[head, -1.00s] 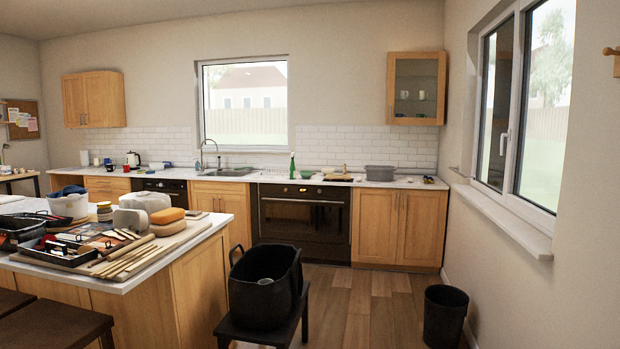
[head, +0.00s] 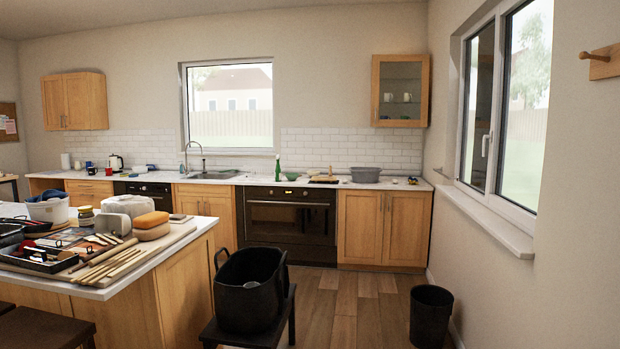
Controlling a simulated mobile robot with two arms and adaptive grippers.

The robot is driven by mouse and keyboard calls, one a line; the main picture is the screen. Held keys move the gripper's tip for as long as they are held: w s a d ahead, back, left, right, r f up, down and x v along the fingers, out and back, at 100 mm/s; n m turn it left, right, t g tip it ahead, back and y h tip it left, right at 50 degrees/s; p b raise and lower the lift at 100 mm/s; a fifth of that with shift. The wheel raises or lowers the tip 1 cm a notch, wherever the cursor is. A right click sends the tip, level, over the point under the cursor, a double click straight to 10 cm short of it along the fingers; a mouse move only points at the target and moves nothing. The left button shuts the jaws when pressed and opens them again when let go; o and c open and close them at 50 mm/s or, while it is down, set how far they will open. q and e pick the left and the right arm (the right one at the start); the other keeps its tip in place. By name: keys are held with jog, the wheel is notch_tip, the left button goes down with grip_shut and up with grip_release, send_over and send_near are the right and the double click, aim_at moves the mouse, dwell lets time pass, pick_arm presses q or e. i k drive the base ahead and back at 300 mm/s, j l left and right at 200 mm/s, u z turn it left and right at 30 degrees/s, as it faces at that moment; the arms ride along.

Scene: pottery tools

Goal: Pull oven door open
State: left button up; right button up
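The oven (head: 290,226) is built into the counter run along the far wall, with a dark front and a long horizontal handle (head: 288,204) near its top. Its door looks shut. The lower left corner of the oven front is partly hidden behind a black basket. Neither of my grippers is in the head view, and the oven is well across the room from me.
A black basket (head: 250,290) on a dark stool (head: 285,325) stands between me and the oven. A kitchen island (head: 190,262) with pottery tools fills the left. A black bin (head: 430,315) stands at the right wall. Wooden floor (head: 360,310) is clear between stool and bin.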

aim_at(270, 219)
jog(key=z, duration=0.35)
jog(key=i, duration=1.75)
jog(key=i+z, duration=0.2)
jog(key=i, duration=2.1)
jog(key=i+j+u, duration=0.1)
jog(key=i+u, duration=0.15)
jog(key=i, duration=0.35)
jog(key=i+u, duration=0.2)
jog(key=i, duration=0.35)
jog(key=i+u, duration=0.25)
jog(key=i, duration=0.35)
jog(key=i+l+u, duration=0.2)
jog(key=i, duration=0.4)
jog(key=l, duration=0.1)
